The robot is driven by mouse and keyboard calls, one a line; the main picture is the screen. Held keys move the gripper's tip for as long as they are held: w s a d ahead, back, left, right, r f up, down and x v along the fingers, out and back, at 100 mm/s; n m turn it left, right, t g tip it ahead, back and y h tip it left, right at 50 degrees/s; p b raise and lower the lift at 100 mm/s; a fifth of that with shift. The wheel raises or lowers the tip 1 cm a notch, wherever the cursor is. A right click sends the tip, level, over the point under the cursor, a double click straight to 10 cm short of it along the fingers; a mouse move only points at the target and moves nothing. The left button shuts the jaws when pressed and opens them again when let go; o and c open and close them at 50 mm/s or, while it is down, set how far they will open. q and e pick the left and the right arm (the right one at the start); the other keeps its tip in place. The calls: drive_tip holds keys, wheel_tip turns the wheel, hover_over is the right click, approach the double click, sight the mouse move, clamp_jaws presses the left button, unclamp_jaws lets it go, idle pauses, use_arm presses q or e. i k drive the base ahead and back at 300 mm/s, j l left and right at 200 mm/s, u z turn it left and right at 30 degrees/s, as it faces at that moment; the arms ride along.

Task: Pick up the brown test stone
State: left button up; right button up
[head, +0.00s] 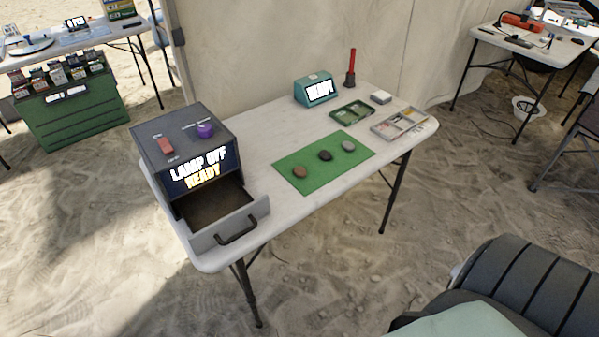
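A brown stone (299,172) lies at the left end of a green mat (318,176) on the white folding table. A black stone (325,155) lies in the middle of the mat and a grey stone (348,146) at its right end. The three stones are apart from each other. Neither of my grippers shows in the head view.
A grey box (185,130) reading "LAMP OFF READY" stands at the table's left, its drawer (232,222) pulled open. Behind the mat are a teal "READY" device (316,90), a green tray (352,111) and a grey sectioned tray (399,127). A dark chair (525,285) is at lower right.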

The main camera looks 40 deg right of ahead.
sight(298, 171)
drive_tip(key=i, duration=0.4)
drive_tip(key=i+z, duration=0.1)
drive_tip(key=z, duration=0.35)
drive_tip(key=i+z, duration=0.1)
drive_tip(key=z, duration=0.8)
drive_tip(key=i+j, duration=0.05)
drive_tip(key=j, duration=0.05)
